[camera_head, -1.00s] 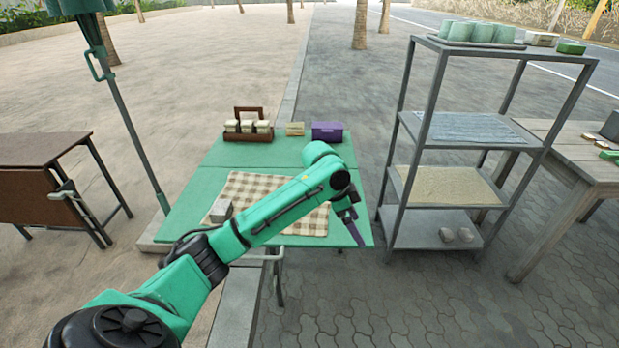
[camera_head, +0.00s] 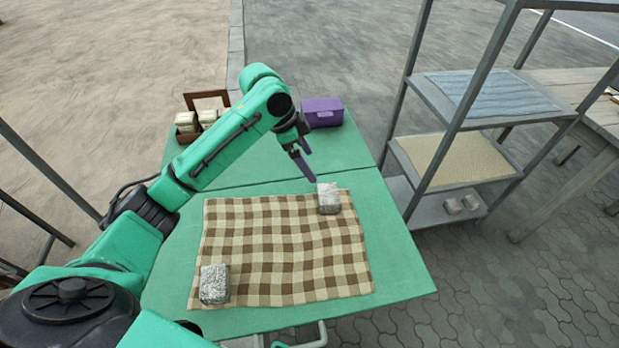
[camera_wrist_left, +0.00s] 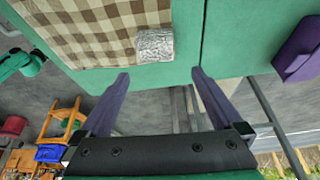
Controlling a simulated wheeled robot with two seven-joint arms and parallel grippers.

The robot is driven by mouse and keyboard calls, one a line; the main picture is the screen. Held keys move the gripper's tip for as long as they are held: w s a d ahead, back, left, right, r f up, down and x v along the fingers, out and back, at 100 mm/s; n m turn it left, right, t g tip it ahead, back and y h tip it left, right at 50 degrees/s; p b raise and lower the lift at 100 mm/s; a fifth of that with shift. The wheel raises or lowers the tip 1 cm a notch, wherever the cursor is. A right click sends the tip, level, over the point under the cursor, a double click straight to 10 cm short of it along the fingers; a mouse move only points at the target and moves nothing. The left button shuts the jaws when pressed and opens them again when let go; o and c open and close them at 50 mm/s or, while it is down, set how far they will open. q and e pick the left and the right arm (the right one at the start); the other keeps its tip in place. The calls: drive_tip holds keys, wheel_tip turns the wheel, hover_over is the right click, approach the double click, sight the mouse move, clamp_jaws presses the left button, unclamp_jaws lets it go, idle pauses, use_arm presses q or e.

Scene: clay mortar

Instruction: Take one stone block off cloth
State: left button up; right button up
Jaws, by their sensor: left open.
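A brown and cream checked cloth (camera_head: 275,250) lies on the green table. One grey stone block (camera_head: 328,198) sits at the cloth's far right corner. A second grey stone block (camera_head: 214,284) sits at its near left corner. My left gripper (camera_head: 303,162) is open and empty, above the table just beyond the far right block. In the left wrist view the gripper (camera_wrist_left: 160,85) has its purple fingers spread apart, with the far right block (camera_wrist_left: 155,46) ahead of them and nothing between them. My right gripper is not in view.
A purple box (camera_head: 322,113) and a brown carrier (camera_head: 197,115) with pale jars stand at the table's back. A metal shelf (camera_head: 455,100) stands close at the right, with two stones (camera_head: 462,204) on its lowest board. The table's right front (camera_head: 395,260) is bare.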

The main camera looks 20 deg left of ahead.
use_arm(q)
hover_over(329, 193)
drive_tip(key=s+a, duration=0.2)
drive_tip(key=f, duration=0.6)
drive_tip(key=shift+w+d+f, duration=0.15)
drive_tip(key=shift+w+f, duration=0.1)
drive_tip(key=x, duration=0.6)
drive_tip(key=shift+f, duration=0.35)
drive_tip(key=shift+w+f, duration=0.15)
drive_tip(key=shift+a, duration=0.2)
drive_tip(key=c, duration=1.5)
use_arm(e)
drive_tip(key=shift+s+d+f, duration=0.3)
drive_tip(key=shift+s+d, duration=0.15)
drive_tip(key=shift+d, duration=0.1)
